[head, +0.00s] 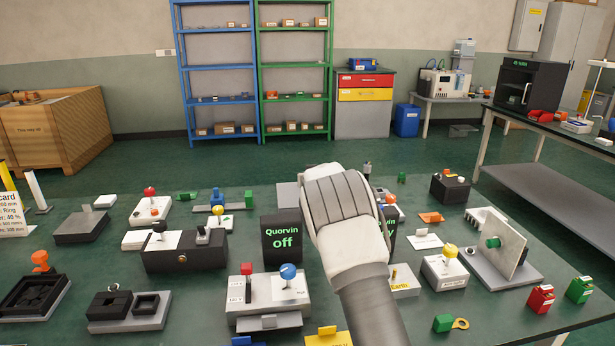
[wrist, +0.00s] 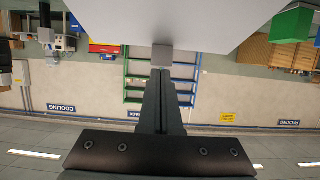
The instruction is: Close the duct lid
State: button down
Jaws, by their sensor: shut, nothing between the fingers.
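My gripper is hidden behind my pale wrist in the head view. In the wrist view its dark fingers (wrist: 162,100) are shut, with nothing between them, and end at a grey tip. A large pale grey surface (wrist: 200,20) lies close by at the top of the wrist view, by the tip; I cannot tell whether they touch. A green block (wrist: 290,35) is at its right. I cannot tell if this surface is the duct lid. In the head view a grey box (head: 288,195) shows partly behind a black display, left of my wrist.
The black display (head: 282,240) reads "Quorvin off"; another is partly hidden by my arm. A red-and-blue-knobbed box (head: 268,300) is in front. Many small fixtures crowd the green table.

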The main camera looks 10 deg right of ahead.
jog(key=shift+w+f, duration=0.6)
jog(key=shift+w, duration=0.2)
jog(key=shift+w+f, duration=0.6)
jog(key=shift+w, duration=0.15)
jog(key=shift+s, duration=0.15)
jog(key=shift+s+r+b, duration=0.35)
jog(key=shift+s+b, duration=0.25)
jog(key=shift+b, duration=0.05)
jog(key=shift+r+p, duration=0.3)
jog(key=shift+r, duration=0.2)
jog(key=r, duration=0.1)
jog(key=r+p, duration=0.1)
jog(key=r, duration=0.1)
jog(key=shift+s+r, duration=0.2)
jog(key=shift+s, duration=0.1)
jog(key=r+p+v, duration=0.1)
jog(key=v, duration=0.8)
jog(key=shift+r, duration=0.45)
